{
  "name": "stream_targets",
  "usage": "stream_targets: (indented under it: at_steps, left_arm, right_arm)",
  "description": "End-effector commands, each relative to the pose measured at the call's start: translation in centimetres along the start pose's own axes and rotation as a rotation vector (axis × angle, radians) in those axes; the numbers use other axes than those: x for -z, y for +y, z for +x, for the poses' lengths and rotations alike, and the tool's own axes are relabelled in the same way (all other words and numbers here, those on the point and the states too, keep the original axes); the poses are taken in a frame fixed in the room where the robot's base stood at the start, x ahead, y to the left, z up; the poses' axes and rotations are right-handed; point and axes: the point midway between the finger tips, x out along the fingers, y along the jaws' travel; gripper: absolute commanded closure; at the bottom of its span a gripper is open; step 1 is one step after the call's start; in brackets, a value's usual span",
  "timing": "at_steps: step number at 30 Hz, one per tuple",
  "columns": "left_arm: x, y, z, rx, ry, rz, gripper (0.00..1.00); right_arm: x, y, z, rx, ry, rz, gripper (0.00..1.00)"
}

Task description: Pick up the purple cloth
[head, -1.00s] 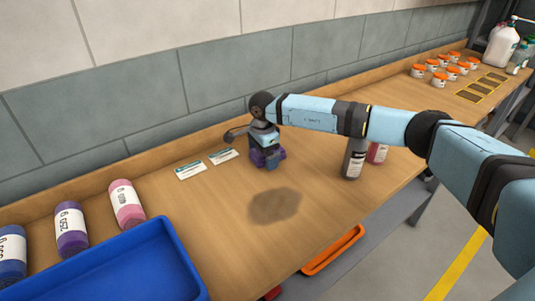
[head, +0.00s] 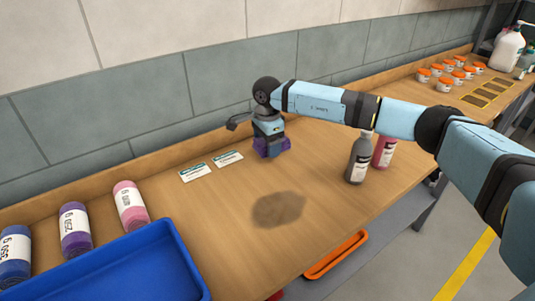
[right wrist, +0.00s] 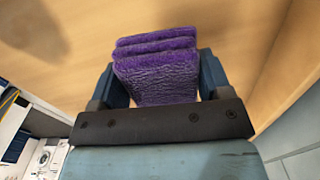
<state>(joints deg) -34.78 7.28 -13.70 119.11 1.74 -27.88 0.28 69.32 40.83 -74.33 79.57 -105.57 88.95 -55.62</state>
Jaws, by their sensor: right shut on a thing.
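The purple cloth (right wrist: 157,70) is folded in layers and sits between the two fingers of my right gripper (right wrist: 157,85) in the right wrist view. The fingers press on its two sides. In the head view my right gripper (head: 269,140) points down at the bench, and the purple cloth (head: 271,148) shows at its lower end, mostly hidden by the fingers. I cannot tell whether the cloth still touches the bench. My left gripper is not in view.
A grey bottle (head: 358,158) and a pink bottle (head: 384,151) stand to the right. A dark wet-looking patch (head: 278,209) marks the wooden bench. Rolled towels (head: 76,229) and a blue tray (head: 150,262) are at lower left.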

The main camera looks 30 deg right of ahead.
Motion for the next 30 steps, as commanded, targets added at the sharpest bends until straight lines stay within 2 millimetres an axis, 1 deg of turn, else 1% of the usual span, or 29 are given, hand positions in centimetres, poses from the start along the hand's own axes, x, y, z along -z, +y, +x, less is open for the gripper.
stream_targets:
  at_steps: [1,6,9,12,15,18,21,30]
  left_arm:
    - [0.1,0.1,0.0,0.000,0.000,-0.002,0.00]
    - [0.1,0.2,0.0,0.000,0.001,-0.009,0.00]
    - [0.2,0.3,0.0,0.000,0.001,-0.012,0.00]
    - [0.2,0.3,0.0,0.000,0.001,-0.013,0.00]
    - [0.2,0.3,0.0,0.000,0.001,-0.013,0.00]
    - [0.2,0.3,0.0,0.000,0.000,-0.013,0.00]
    - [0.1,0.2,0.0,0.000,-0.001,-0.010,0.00]
    - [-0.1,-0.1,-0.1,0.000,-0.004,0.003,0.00]
  right_arm:
    - [0.0,-0.1,-1.7,0.005,-0.001,0.000,0.51]
    - [0.0,-0.1,-6.8,0.005,0.000,-0.001,0.51]
    - [0.0,0.0,-9.4,0.004,0.000,-0.002,0.51]
    - [0.0,0.0,-11.6,0.003,0.000,-0.002,0.51]
    - [0.0,0.0,-13.2,0.002,0.000,-0.001,0.51]
    - [0.0,0.0,-14.2,0.001,-0.001,-0.001,0.51]
    - [0.0,0.0,-14.8,0.000,0.000,-0.001,0.51]
    - [0.0,0.0,-15.0,0.000,0.000,-0.001,0.51]
